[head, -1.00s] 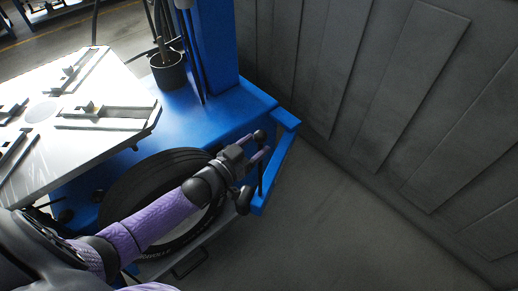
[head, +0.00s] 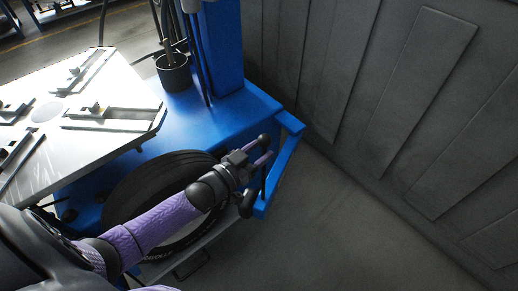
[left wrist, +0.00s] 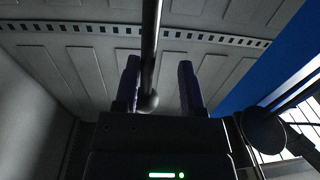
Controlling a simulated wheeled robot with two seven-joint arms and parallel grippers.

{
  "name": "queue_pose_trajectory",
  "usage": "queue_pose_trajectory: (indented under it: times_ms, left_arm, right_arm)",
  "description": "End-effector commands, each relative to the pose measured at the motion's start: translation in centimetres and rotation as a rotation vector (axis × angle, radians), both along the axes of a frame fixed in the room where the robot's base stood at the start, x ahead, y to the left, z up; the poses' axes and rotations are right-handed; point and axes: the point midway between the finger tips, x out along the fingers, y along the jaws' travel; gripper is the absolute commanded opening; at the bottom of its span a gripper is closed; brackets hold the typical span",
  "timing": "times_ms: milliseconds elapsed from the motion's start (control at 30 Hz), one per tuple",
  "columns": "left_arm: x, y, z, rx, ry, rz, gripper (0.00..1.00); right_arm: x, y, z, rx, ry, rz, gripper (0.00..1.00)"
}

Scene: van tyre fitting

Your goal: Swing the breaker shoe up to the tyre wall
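The tyre (head: 150,185) stands on its tread against the blue machine's side, partly behind my left arm. A blue arm (head: 281,168) runs along the machine's right side, beside the tyre. The breaker shoe itself I cannot make out; my left arm may hide it. My left gripper (head: 264,150) is at the blue arm's near side. In the left wrist view a dark rod (left wrist: 152,40) with a ball end (left wrist: 148,102) lies between the open fingers of my left gripper (left wrist: 159,85). A gap shows at the right finger; contact at the left finger is unclear. My right gripper is out of view.
The silver clamp table (head: 75,130) lies left of the gripper. A black pot (head: 173,72) with a brush stands on the blue machine body (head: 190,120). A grey panelled wall (head: 400,110) rises at the right. The floor (head: 330,230) between is clear.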

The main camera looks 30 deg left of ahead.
Motion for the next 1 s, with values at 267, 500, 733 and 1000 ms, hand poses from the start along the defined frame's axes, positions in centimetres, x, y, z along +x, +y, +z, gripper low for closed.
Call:
queue_pose_trajectory:
  times_ms: [267,500,733,1000]
  left_arm:
    - [-5.3,1.5,0.4,0.002,0.003,0.001,0.50]
    - [-8.9,2.5,0.2,0.001,0.001,0.001,0.50]
    - [-9.1,2.6,0.1,0.001,-0.001,0.001,0.50]
    - [-9.4,2.8,-0.7,0.012,0.031,0.014,0.50]
  right_arm:
    - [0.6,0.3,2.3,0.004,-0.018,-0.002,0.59]
    - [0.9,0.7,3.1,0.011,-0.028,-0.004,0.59]
    - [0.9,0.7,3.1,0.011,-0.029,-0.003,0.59]
    - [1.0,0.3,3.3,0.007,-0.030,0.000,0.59]
